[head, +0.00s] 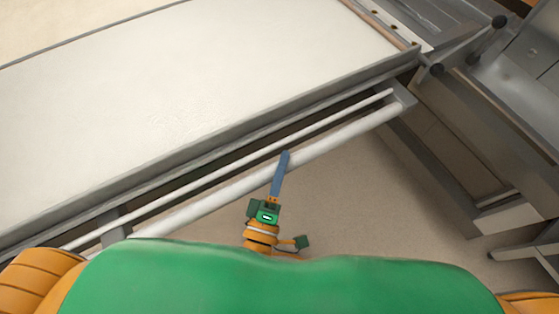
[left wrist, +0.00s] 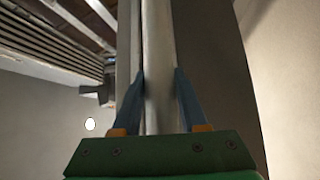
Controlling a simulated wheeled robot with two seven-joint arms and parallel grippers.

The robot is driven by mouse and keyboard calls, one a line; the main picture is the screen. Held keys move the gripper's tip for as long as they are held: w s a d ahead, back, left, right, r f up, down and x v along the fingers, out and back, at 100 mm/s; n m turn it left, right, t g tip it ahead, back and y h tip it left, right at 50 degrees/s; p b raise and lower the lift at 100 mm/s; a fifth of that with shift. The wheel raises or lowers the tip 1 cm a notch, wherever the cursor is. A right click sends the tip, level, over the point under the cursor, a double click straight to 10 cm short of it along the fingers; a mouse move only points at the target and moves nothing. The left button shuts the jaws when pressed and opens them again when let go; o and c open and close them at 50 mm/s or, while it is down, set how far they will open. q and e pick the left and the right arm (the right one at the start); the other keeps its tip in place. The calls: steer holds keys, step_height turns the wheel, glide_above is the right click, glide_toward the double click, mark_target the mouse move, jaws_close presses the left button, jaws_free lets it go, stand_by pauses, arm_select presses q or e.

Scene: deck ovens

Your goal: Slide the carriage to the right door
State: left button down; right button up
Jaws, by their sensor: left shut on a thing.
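The carriage (head: 190,75) is a long flat bed with a pale cloth-like top and a grey metal frame, running from lower left to upper right in the head view. A round white push bar (head: 340,134) runs along its near side. My left gripper (head: 284,156) is at the bar, with its blue fingers over it. In the left wrist view the two blue fingers (left wrist: 160,75) stand on either side of the pale bar (left wrist: 160,50), shut on it. My right gripper is not in view. The right door cannot be made out.
Metal oven or frame parts (head: 500,90) with black knobs stand at the right, near the carriage's end. Beige floor (head: 350,200) is open below the bar. In the left wrist view a slatted grey structure (left wrist: 50,45) is at the upper left.

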arm_select(q)
steer(key=shift+d+f, duration=0.1)
steer(key=shift+f, duration=0.05)
steer(key=shift+c, duration=2.2)
jaws_free()
steer(key=shift+s, duration=0.15)
steer(key=shift+s, duration=0.1)
steer(key=r+v, duration=0.1)
steer(key=v, duration=0.5)
steer(key=shift+s+f, duration=0.45)
steer(key=shift+f, duration=0.05)
